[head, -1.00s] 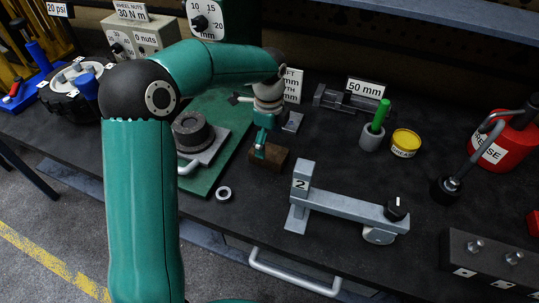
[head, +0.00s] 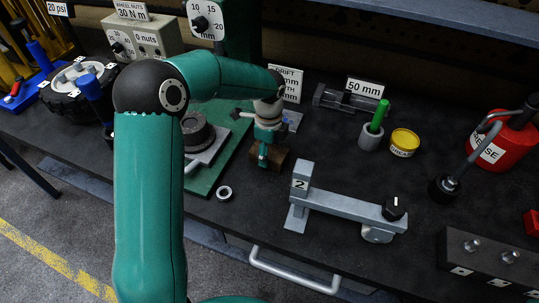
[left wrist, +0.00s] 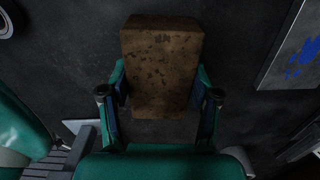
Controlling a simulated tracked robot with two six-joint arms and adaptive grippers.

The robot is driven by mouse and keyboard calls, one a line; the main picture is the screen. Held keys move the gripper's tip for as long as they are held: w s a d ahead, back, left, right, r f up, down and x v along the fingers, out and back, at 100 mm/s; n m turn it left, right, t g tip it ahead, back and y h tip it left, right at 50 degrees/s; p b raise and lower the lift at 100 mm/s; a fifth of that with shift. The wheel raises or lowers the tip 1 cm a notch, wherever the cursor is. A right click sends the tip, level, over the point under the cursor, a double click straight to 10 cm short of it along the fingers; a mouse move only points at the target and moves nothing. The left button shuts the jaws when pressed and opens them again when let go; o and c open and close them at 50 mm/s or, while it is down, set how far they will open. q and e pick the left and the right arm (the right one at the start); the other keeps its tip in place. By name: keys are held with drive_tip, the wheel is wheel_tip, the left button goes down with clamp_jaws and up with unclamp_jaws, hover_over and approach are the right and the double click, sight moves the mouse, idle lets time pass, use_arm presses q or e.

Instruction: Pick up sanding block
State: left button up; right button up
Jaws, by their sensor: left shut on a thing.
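The sanding block is a brown, speckled block (left wrist: 162,65) in the left wrist view, between the two fingers of my left gripper (left wrist: 160,98). The fingers touch its two sides and are shut on it. In the head view the block (head: 275,159) is at the bench middle, partly hidden behind my left gripper (head: 263,158). I cannot tell whether it is clear of the bench top. My right gripper is not in view.
A metal ring (head: 224,193) lies to the front left. A green board (head: 213,177) with a grey fixture is on the left. A cup (head: 371,137) and yellow tin (head: 404,143) stand behind the jack.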

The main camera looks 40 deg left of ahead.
use_arm(q)
drive_tip(key=shift+r, duration=0.1)
drive_tip(key=shift+c, duration=0.2)
drive_tip(key=shift+w+r, duration=0.1)
drive_tip(key=shift+r, duration=0.4)
wheel_tip(320, 180, up, 19)
drive_tip(key=o, duration=0.7)
drive_tip(key=shift+c, duration=0.2)
drive_tip(key=c, duration=0.4)
drive_tip(key=shift+f, duration=0.1)
